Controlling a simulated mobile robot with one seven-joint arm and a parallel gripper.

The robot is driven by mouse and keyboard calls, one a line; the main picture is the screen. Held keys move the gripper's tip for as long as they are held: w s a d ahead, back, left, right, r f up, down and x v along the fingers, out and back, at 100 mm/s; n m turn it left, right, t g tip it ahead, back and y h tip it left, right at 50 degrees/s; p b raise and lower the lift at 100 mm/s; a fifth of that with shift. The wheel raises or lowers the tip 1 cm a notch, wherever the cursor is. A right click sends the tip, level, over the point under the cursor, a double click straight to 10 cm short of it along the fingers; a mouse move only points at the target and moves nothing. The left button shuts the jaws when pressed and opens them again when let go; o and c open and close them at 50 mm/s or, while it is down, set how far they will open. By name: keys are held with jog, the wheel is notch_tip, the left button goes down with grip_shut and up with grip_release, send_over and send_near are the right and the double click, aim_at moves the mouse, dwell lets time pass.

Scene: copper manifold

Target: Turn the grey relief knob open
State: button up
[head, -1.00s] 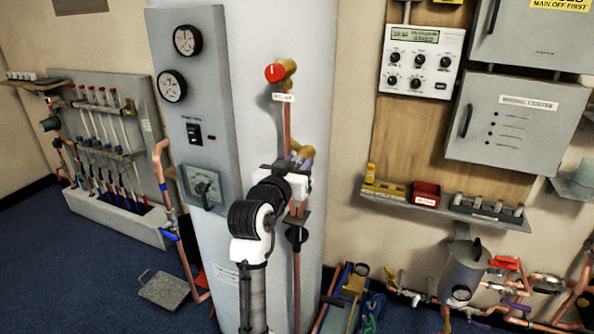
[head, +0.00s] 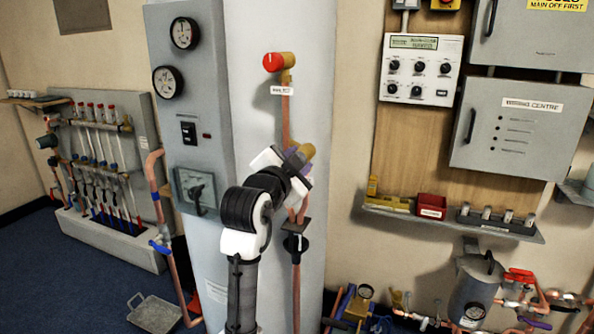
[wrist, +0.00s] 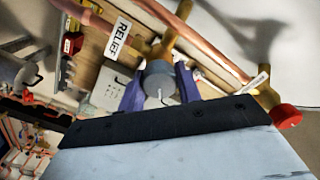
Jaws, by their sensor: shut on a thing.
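The grey relief knob (wrist: 159,80) shows in the wrist view on a brass valve body (wrist: 172,38). A white RELIEF label (wrist: 121,38) is beside it. My gripper (wrist: 160,90) has its purple fingers on either side of the knob, shut on it. In the head view my gripper (head: 298,163) is at the brass fitting (head: 305,151) on the copper pipe in front of the pale cylinder. The knob itself is hidden there by my gripper and wrist.
A red knob (head: 273,62) sits higher on the same pipe and also shows in the wrist view (wrist: 287,117). A gauge panel (head: 190,130) stands left. A shelf (head: 450,222) with a red bin (head: 431,206) is right. Pipework and a grey canister (head: 475,285) are low right.

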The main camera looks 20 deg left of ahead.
jog(key=shift+m+b, duration=0.3)
jog(key=shift+m, duration=0.3)
jog(key=o, duration=1)
jog(key=shift+s, duration=0.1)
jog(key=s+b, duration=0.2)
jog(key=s, duration=1.1)
jog(key=shift+s+a, duration=0.2)
jog(key=shift+s, duration=0.1)
